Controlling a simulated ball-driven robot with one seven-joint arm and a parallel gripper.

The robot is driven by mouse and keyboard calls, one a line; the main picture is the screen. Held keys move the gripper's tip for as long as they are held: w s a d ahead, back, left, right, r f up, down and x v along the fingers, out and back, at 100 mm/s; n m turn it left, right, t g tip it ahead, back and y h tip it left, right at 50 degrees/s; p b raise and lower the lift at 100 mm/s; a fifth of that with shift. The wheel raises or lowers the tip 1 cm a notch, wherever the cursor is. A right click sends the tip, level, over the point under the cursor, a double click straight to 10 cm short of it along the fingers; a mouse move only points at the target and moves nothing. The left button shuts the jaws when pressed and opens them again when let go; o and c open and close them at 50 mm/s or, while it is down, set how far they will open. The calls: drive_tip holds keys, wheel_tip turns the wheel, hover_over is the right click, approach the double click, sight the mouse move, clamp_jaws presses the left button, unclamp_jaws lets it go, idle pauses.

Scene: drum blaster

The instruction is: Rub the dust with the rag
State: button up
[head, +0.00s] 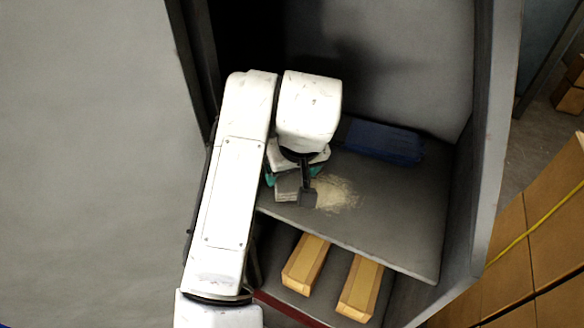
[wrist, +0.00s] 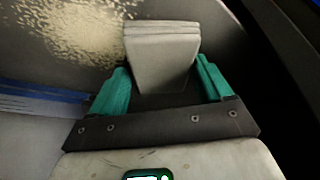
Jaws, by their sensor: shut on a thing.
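The rag (wrist: 160,52) is a grey-white folded block between the teal fingers of my gripper (wrist: 163,78) in the wrist view. My gripper is shut on it. In the head view my gripper (head: 292,183) is low over the grey shelf (head: 400,220), near its front left edge, and the rag (head: 287,188) shows partly behind a dark part of my arm. The dust (head: 337,193) is a pale tan patch on the shelf just right of the rag. In the wrist view the dust (wrist: 78,30) lies left of the rag. I cannot tell whether the rag touches the shelf.
A dark blue box (head: 380,141) lies at the back of the shelf. Two yellow-brown blocks (head: 306,263) (head: 360,288) lie on the level below. A grey side wall (head: 490,140) bounds the shelf on the right. The shelf right of the dust is clear.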

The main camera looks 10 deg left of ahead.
sight(358, 207)
drive_tip(key=shift+f, duration=0.2)
drive_tip(key=shift+d, duration=0.1)
drive_tip(key=shift+s+d+p, duration=0.25)
drive_tip(key=shift+d+p, duration=0.1)
drive_tip(key=shift+d, duration=0.25)
drive_tip(key=shift+s+d+f, duration=0.1)
drive_tip(key=shift+s+d, duration=0.25)
drive_tip(key=shift+d, duration=0.6)
drive_tip(key=shift+s+d, duration=0.35)
drive_tip(key=shift+d, duration=0.65)
drive_tip(key=shift+s+d+f, duration=0.1)
drive_tip(key=shift+s+d, duration=0.25)
drive_tip(key=shift+d, duration=0.6)
drive_tip(key=shift+c, duration=0.3)
drive_tip(key=shift+s+d+r, duration=0.1)
drive_tip(key=shift+s+d, duration=0.3)
drive_tip(key=shift+d, duration=0.65)
drive_tip(key=shift+s+d+r, duration=0.1)
drive_tip(key=shift+s+d, duration=0.25)
drive_tip(key=shift+d, duration=0.75)
drive_tip(key=shift+s+d, duration=0.4)
drive_tip(key=shift+d, duration=0.65)
drive_tip(key=shift+f, duration=0.15)
